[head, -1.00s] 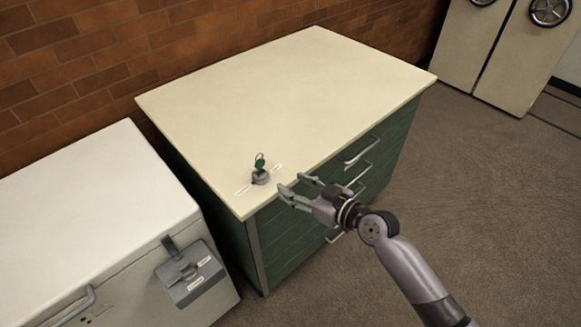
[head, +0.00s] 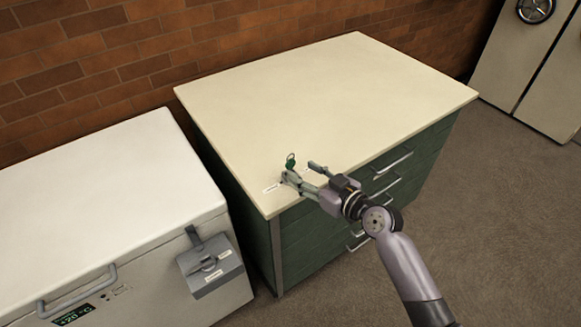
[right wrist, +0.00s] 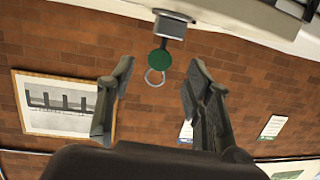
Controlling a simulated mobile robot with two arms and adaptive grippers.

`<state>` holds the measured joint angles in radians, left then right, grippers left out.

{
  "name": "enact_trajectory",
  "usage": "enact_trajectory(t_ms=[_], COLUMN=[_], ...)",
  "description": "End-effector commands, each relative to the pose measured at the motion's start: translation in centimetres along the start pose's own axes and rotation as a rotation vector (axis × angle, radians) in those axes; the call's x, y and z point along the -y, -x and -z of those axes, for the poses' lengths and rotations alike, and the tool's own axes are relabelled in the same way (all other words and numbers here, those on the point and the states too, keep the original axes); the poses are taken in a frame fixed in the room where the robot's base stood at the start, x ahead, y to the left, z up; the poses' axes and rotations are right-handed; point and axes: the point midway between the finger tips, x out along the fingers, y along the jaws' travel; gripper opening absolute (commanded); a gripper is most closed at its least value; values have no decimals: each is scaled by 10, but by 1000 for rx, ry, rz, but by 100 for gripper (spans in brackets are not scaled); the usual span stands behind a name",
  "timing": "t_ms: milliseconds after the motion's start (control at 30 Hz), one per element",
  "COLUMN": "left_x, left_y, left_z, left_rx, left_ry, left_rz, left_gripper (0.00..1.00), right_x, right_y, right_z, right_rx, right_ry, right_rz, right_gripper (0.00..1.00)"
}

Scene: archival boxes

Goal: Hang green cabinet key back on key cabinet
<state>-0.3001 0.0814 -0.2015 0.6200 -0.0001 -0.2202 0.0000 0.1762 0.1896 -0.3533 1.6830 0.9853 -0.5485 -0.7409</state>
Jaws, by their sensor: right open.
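The green key (head: 290,160) stands up from a small grey lock-like base near the front left corner of the cream top of the green cabinet (head: 330,110). In the right wrist view the key shows as a green disc (right wrist: 160,60) with a metal ring, at the grey base (right wrist: 172,24). My right gripper (head: 300,171) is open, its fingers around the base's spot in the head view. In the wrist view the gripper (right wrist: 155,85) has the disc between its finger lines, just beyond the tips, apart from both. The base is mostly hidden in the head view. My left gripper is out of view.
A white chest (head: 100,190) with a grey latch box (head: 210,265) stands left of the cabinet. Drawer handles (head: 392,162) jut from the cabinet's front. A framed picture (right wrist: 55,103) hangs on the brick wall. The rest of the cream top is clear.

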Motion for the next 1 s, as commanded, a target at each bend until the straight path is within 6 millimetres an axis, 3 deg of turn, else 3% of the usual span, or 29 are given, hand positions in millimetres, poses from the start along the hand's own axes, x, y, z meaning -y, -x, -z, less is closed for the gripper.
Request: enact_trajectory(t_ms=[500,933,1000], left_x=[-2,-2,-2], left_y=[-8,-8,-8], left_z=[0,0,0], left_rx=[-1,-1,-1], left_ry=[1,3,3], left_rz=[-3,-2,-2], left_gripper=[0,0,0], right_x=[0,0,0], right_y=[-35,-39,-39], right_z=[0,0,0], right_rx=[0,0,1], right_ry=[-1,0,0], right_rz=[0,0,0], right_gripper=[47,47,43])
